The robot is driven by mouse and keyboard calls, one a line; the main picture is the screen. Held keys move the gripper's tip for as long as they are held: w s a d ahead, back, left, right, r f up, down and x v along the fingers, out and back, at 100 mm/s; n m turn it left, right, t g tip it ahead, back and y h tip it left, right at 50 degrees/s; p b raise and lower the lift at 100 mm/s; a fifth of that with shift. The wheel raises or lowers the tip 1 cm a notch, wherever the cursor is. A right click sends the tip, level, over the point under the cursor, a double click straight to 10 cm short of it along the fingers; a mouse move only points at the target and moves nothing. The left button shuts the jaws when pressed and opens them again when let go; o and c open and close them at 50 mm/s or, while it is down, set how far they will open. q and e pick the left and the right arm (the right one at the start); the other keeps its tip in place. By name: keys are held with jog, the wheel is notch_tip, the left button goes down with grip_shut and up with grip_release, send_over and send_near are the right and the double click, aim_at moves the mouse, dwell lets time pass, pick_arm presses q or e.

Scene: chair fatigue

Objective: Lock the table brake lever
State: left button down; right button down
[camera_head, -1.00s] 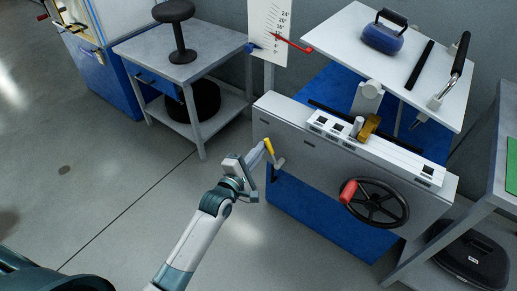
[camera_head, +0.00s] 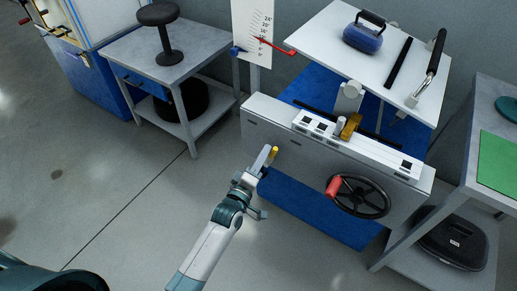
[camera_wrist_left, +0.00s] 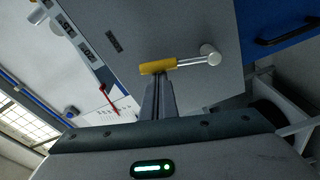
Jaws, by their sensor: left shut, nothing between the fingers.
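The brake lever has a yellow grip (camera_head: 274,153) and sits on the front of the grey table panel (camera_head: 285,145), near its left end. In the left wrist view the yellow grip (camera_wrist_left: 158,66) joins a metal rod that runs right to a round pivot (camera_wrist_left: 209,54). My left gripper (camera_head: 266,158) is in front of the lever and hides part of it in the head view. Its fingers (camera_wrist_left: 157,95) are shut and empty, their tips at or very close to the yellow grip; contact is unclear. My right gripper is not in view.
A black handwheel (camera_head: 360,196) with a red handle (camera_head: 334,186) is on the same panel, to the right. A height scale (camera_head: 253,32) with a red pointer stands behind. A grey side table (camera_head: 125,48) with a black stool is at the left. The floor in front is clear.

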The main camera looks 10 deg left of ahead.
pick_arm(q)
jog(key=shift+s+d+f+m, duration=0.1)
jog(key=shift+s+d+m, duration=0.1)
jog(key=shift+d+m, duration=0.45)
jog(key=shift+s+d+f+m, duration=0.15)
jog(key=shift+d+m, duration=0.2)
jog(key=shift+m, duration=0.5)
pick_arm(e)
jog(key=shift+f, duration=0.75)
